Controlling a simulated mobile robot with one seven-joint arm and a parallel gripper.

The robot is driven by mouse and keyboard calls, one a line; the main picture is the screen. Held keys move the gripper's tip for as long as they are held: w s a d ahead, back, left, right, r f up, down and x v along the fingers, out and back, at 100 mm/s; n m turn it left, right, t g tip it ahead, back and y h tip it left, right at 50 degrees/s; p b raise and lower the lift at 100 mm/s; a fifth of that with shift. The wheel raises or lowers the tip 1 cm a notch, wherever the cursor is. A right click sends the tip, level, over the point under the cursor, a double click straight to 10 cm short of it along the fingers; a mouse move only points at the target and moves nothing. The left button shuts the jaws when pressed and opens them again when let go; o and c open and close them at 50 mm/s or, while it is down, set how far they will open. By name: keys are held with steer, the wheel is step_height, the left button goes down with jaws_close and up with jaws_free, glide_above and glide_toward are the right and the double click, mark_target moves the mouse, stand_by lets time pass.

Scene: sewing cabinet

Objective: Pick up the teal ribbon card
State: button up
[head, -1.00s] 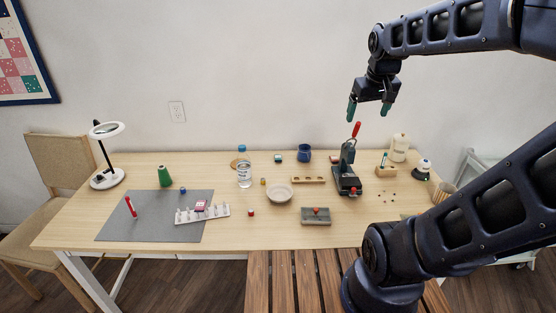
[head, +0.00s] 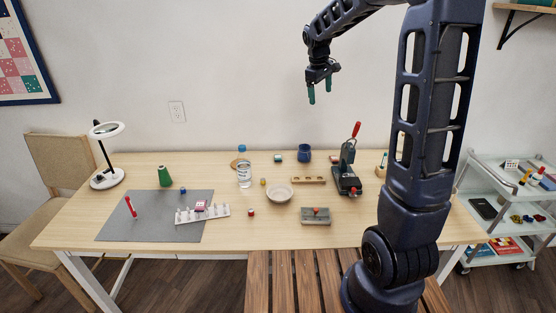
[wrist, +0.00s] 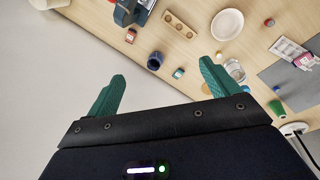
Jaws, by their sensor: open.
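A small teal item with a pale face (head: 278,157), which looks like the teal ribbon card, lies at the back of the table, left of the blue cup. My gripper (head: 320,88) is open and empty, high above the back of the table, above and right of the card. Its two green fingers are spread apart in the wrist view (wrist: 162,75), with nothing between them.
The blue cup (head: 304,153) stands right beside the card. A wooden block with holes (head: 308,180), a white bowl (head: 279,194) and a glass jar (head: 244,175) are near. A press with a red lever (head: 347,172) stands to the right. A shelf cart (head: 507,205) is at far right.

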steer(key=w+a+f+n, duration=0.3)
steer(key=w+a+f, duration=0.2)
steer(key=w+f, duration=0.3)
steer(key=n+g+h, duration=0.1)
steer(key=n+h, duration=0.2)
steer(key=n, duration=0.3)
glide_above(278, 156)
steer(key=a, duration=0.5)
step_height(278, 156, down, 25)
steer(key=shift+g, duration=0.3)
steer(key=shift+x, duration=5.1)
steer(key=shift+s+d, duration=0.15)
steer(key=c, duration=1.1)
steer(key=shift+o, duration=0.2)
steer(key=shift+r, duration=0.15)
